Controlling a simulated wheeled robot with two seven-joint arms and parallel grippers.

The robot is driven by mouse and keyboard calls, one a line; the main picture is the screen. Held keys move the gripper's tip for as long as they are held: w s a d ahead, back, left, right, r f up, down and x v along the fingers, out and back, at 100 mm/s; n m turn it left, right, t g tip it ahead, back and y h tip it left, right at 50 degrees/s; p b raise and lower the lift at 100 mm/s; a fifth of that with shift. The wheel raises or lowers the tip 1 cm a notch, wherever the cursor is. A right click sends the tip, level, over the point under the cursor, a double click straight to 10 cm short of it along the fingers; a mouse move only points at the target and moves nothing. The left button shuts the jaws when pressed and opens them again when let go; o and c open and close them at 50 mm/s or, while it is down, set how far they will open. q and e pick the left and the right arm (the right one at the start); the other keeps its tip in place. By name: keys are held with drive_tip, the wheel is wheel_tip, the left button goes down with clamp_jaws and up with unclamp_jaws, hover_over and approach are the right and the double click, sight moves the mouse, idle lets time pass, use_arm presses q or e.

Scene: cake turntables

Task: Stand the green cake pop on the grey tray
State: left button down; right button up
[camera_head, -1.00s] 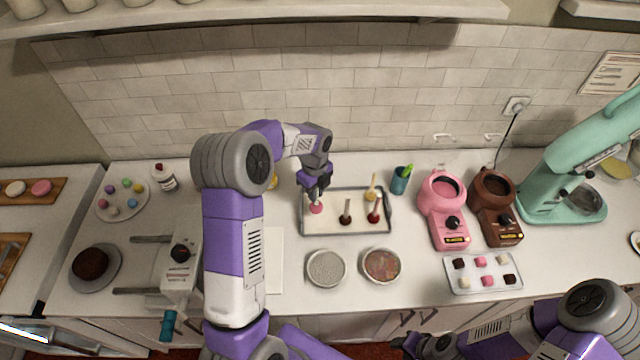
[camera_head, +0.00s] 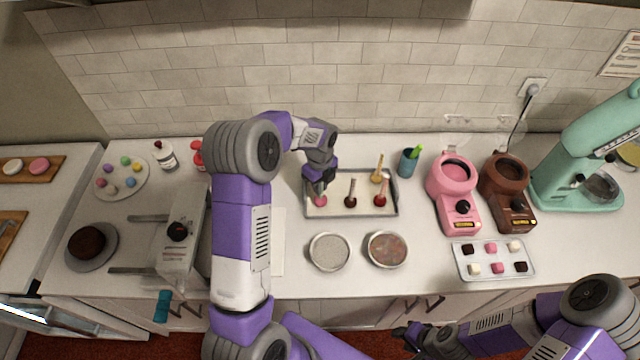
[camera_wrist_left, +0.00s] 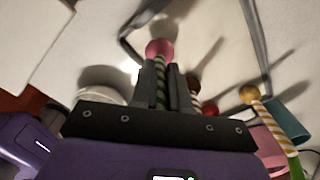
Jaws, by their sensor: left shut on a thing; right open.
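My left gripper (camera_head: 319,187) is shut on the stick of a cake pop (camera_wrist_left: 160,76). The stick is green striped, and its ball (camera_wrist_left: 159,48) looks pink, not green. The ball is at the lower end, at the left part of the grey tray (camera_head: 398,207); I cannot tell whether it touches the tray. Upright on the tray to its right are a brown cake pop (camera_head: 350,200), a red one (camera_head: 380,199) and a yellow one (camera_head: 377,177). My right gripper (camera_head: 404,333) is open and empty at the lower right, in front of the counter.
Two round sprinkle dishes (camera_head: 329,252) (camera_head: 387,249) stand in front of the tray. A teal cup (camera_head: 408,163) with green sticks stands right of it, then pink (camera_head: 455,190) and brown (camera_head: 508,190) melters. A plate of coloured balls (camera_head: 122,178) is far left.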

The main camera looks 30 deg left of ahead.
use_arm(q)
drive_tip(key=shift+f, duration=0.1)
idle(0.3)
drive_tip(key=shift+f+b, duration=0.45)
drive_tip(key=shift+f, duration=0.1)
drive_tip(key=c, duration=1.1)
unclamp_jaws()
drive_tip(key=shift+o, duration=0.2)
drive_tip(key=shift+r, duration=0.1)
wheel_tip(320, 180, up, 8)
drive_tip(key=shift+f, duration=0.25)
